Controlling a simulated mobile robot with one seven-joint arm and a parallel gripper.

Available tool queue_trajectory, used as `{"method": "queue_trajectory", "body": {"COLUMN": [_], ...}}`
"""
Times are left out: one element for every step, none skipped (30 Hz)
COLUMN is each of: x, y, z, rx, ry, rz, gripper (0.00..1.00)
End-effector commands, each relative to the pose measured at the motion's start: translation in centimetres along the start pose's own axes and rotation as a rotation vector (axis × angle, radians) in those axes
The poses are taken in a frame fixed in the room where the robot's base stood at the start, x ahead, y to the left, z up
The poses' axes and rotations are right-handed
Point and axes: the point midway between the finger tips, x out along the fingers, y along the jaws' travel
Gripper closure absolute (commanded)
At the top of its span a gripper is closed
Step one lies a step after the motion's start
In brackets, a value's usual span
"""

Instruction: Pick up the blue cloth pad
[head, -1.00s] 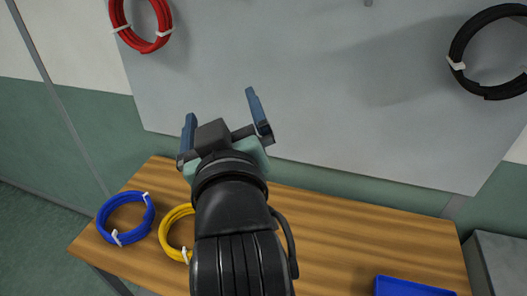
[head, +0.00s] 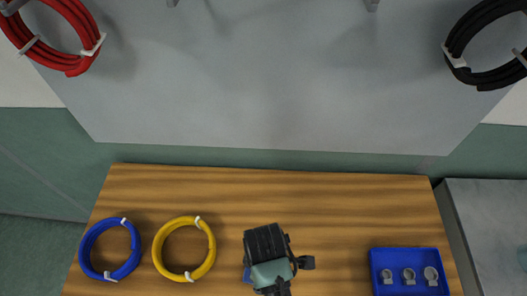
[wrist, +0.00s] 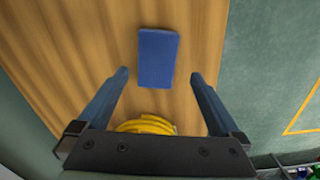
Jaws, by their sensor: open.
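The blue cloth pad (wrist: 158,57) lies flat on the wooden table in the wrist view. It is a small rectangle, and it shows ahead of and between my two fingertips. My gripper (wrist: 159,77) is open and empty, with a finger on either side of the pad in the picture and a gap to each side. How far the fingers are above the table I cannot tell. In the head view my gripper (head: 272,268) is at the bottom centre, over the table. A small blue patch shows at its left edge there; whether it is pad or finger is unclear.
A blue cable coil (head: 110,249) and a yellow coil (head: 184,248) lie on the table (head: 330,230) at left. A blue tray (head: 405,252) with grey fittings stands at right. Red (head: 64,35) and black (head: 490,45) coils hang on the grey wall board (head: 265,100).

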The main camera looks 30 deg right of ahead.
Motion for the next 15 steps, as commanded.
{"method": "queue_trajectory", "body": {"x": [0.4, 0.5, 0.7, 0.8, 1.0, 1.2, 1.5, 1.8, 2.3, 2.7, 3.1, 3.6, 4.0, 4.5, 4.9], "y": [0.0, 0.0, 0.0, 0.0, 0.0, 0.1, 0.1, 0.1, 0.1, 0.2, 0.2, 0.3, 0.3, 0.3, 0.3], "z": [0.0, 0.0, 0.0, 0.0, 0.0, 0.0, 0.0, 0.0, 0.1, 0.1, 0.1, 0.1, 0.1, 0.1, 0.1], "rx": [0.000, 0.000, 0.000, 0.000, 0.000, 0.000, 0.000, 0.000, 0.000, 0.000, 0.000, 0.000, 0.000, 0.000, 0.000], "ry": [0.000, 0.000, 0.000, 0.000, 0.001, 0.000, 0.000, 0.000, -0.001, 0.000, 0.000, 0.000, 0.001, 0.000, 0.001], "rz": [0.000, 0.000, 0.000, 0.000, 0.001, 0.000, -0.001, 0.000, -0.002, -0.001, -0.001, -0.001, 0.001, 0.000, 0.001], "gripper": [0.00, 0.00, 0.00, 0.00, 0.00, 0.00, 0.00, 0.00, 0.00, 0.00, 0.00, 0.00, 0.00, 0.00, 0.00]}}
